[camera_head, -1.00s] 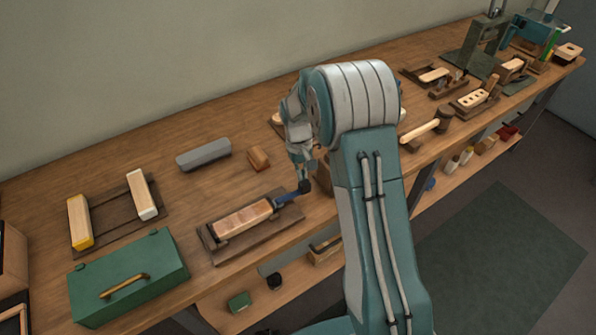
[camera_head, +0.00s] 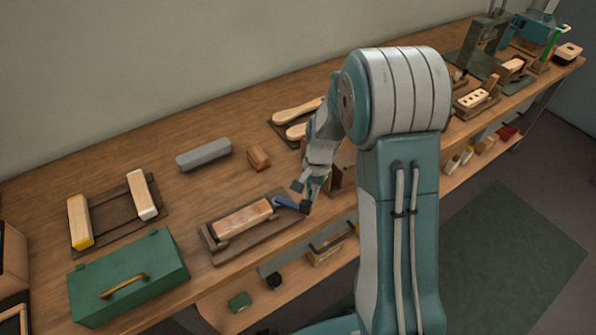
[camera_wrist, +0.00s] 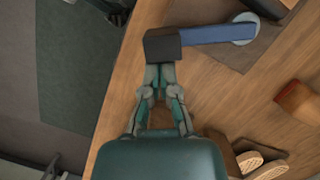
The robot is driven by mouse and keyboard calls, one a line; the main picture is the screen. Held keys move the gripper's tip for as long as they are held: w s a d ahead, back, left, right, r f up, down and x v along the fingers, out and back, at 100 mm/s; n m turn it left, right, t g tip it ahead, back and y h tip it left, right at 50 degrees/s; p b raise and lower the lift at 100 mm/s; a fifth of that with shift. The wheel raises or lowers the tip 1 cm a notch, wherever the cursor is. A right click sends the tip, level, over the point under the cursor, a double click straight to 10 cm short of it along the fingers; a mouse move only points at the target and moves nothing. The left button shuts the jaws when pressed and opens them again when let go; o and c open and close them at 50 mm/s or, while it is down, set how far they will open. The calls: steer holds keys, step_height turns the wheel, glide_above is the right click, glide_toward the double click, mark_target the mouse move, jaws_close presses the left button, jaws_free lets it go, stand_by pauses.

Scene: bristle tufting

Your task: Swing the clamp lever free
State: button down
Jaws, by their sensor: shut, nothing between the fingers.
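The clamp lever (camera_head: 287,203) has a blue arm and a black end, at the right end of a dark clamp base (camera_head: 225,257) that holds a pale wooden block (camera_head: 242,218). In the wrist view the blue lever (camera_wrist: 215,34) runs from a grey round pivot (camera_wrist: 240,28) to its black end. My gripper (camera_head: 302,192) is shut and empty at the lever's black end. In the wrist view my gripper's fingertips (camera_wrist: 160,72) are right against the side of that black end, or very nearly so. Actual contact is hard to confirm.
A green box (camera_head: 130,280) with a brass handle stands at the front left. A grey bar (camera_head: 204,154) and a small brown block (camera_head: 258,157) lie behind the clamp. Pale wooden handles (camera_head: 297,110) and a brown wooden block (camera_head: 343,170) are near my arm. The bench's front edge is close.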

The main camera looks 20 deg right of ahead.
steer(key=s+m, duration=0.1)
steer(key=a+m, duration=0.1)
steer(key=shift+s+m, duration=0.4)
steer(key=shift+s+a+m+t+y, duration=0.3)
steer(key=shift+s+a+m+t, duration=0.25)
steer(key=shift+m, duration=0.45)
steer(key=shift+s+a, duration=0.3)
steer(key=shift+a, duration=0.05)
